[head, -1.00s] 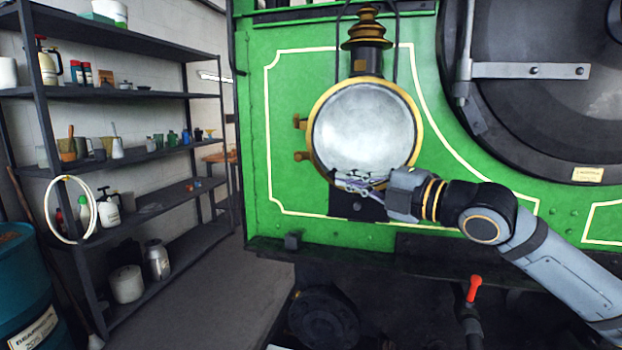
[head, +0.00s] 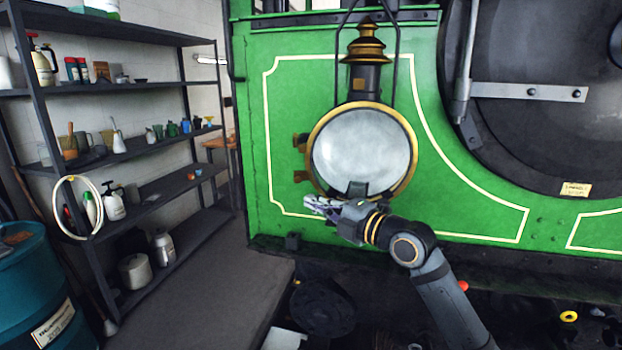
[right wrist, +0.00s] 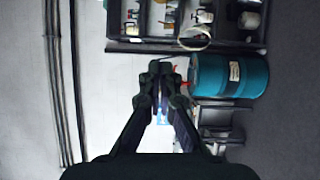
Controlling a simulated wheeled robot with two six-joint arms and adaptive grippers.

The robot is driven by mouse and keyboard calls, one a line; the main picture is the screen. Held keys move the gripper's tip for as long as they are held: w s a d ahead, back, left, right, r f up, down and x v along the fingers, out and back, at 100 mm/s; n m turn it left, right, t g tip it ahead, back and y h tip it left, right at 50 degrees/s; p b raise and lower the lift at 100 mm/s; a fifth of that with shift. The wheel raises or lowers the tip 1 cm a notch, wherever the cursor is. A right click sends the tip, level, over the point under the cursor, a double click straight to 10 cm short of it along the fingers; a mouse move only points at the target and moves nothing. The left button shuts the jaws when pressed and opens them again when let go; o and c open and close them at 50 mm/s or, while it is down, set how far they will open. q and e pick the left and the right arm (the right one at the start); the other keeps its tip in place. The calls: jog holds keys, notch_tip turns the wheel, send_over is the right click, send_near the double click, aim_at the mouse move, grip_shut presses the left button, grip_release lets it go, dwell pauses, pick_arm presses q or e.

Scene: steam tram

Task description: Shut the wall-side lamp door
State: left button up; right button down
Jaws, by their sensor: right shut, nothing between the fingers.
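The lamp door (head: 361,150) is a round pale glass in a brass ring, on the lamp at the green tram front. Two brass hinge lugs (head: 301,160) show at its left edge. The ring looks close to flat against the lamp, but I cannot tell whether a small gap is left. My right gripper (head: 312,203) is shut and empty, pointing left just below the lower left of the ring. In the right wrist view its fingers (right wrist: 158,72) are together, and the lamp is out of sight. My left gripper is not in view.
A dark shelf rack (head: 160,190) with bottles and cans stands at the left. A teal drum (head: 30,285) is at the lower left and also shows in the right wrist view (right wrist: 210,75). The floor (head: 190,305) between rack and tram is clear.

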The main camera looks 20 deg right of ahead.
aim_at(298, 174)
jog(key=w+p, duration=0.1)
jog(key=w, duration=0.4)
jog(key=shift+w+d+r, duration=0.1)
jog(key=w+m+h, duration=0.1)
jog(key=w+h, duration=0.1)
jog(key=w, duration=0.2)
jog(key=w+m+t+h+p, duration=0.1)
jog(key=w+m+h, duration=0.1)
jog(key=w, duration=0.2)
jog(key=w+d+m+t+h, duration=0.1)
jog(key=w+h, duration=0.1)
jog(key=w, duration=0.3)
jog(key=shift+m+h, duration=0.3)
jog(key=shift+s+a+r, duration=0.1)
jog(key=shift+r, duration=0.2)
jog(key=shift+f+h, duration=0.1)
jog(key=shift+h, duration=0.2)
